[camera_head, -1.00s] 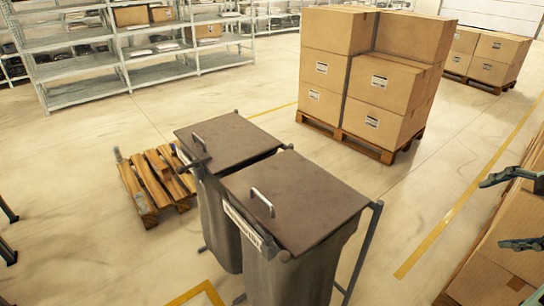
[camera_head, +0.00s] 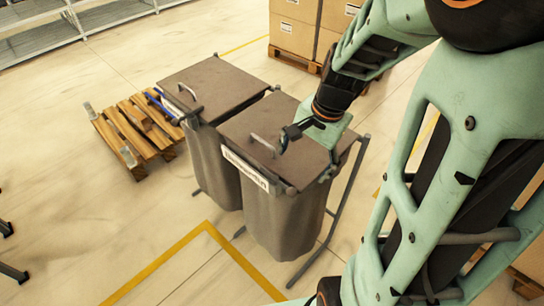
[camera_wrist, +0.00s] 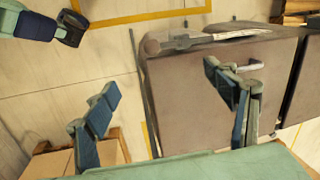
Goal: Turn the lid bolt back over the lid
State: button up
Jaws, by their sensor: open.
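Two grey-brown lidded bins stand side by side, both lids closed. The near bin's lid (camera_head: 262,139) has a metal handle (camera_head: 264,145) and also shows in the wrist view (camera_wrist: 205,100). A grey bar, apparently the lid bolt (camera_wrist: 183,43), lies along the lid's front edge in the wrist view; its dark end piece (camera_head: 290,190) seems to show at the front corner in the head view. My gripper (camera_head: 306,155) is over the near lid's right part. In the wrist view my gripper (camera_wrist: 160,80) has its fingers wide apart, with nothing between them.
The far bin's lid (camera_head: 213,85) is close beside the near one. A wooden pallet (camera_head: 135,130) lies to the left. A thin metal frame (camera_head: 330,220) stands at the near bin's right side. Stacked cartons (camera_head: 296,30) are behind. The floor in front is clear.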

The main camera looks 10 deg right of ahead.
aim_at(277, 181)
jog(key=shift+n, duration=0.3)
jog(key=a+f, duration=0.1)
jog(key=f, duration=0.2)
jog(key=w+a+f, duration=0.1)
jog(key=f, duration=0.3)
jog(key=a+f, duration=0.2)
jog(key=f, duration=0.1)
jog(key=shift+w+f+b, duration=0.15)
jog(key=shift+f+b, duration=0.1)
jog(key=shift+b, duration=0.1)
jog(key=shift+c, duration=0.4)
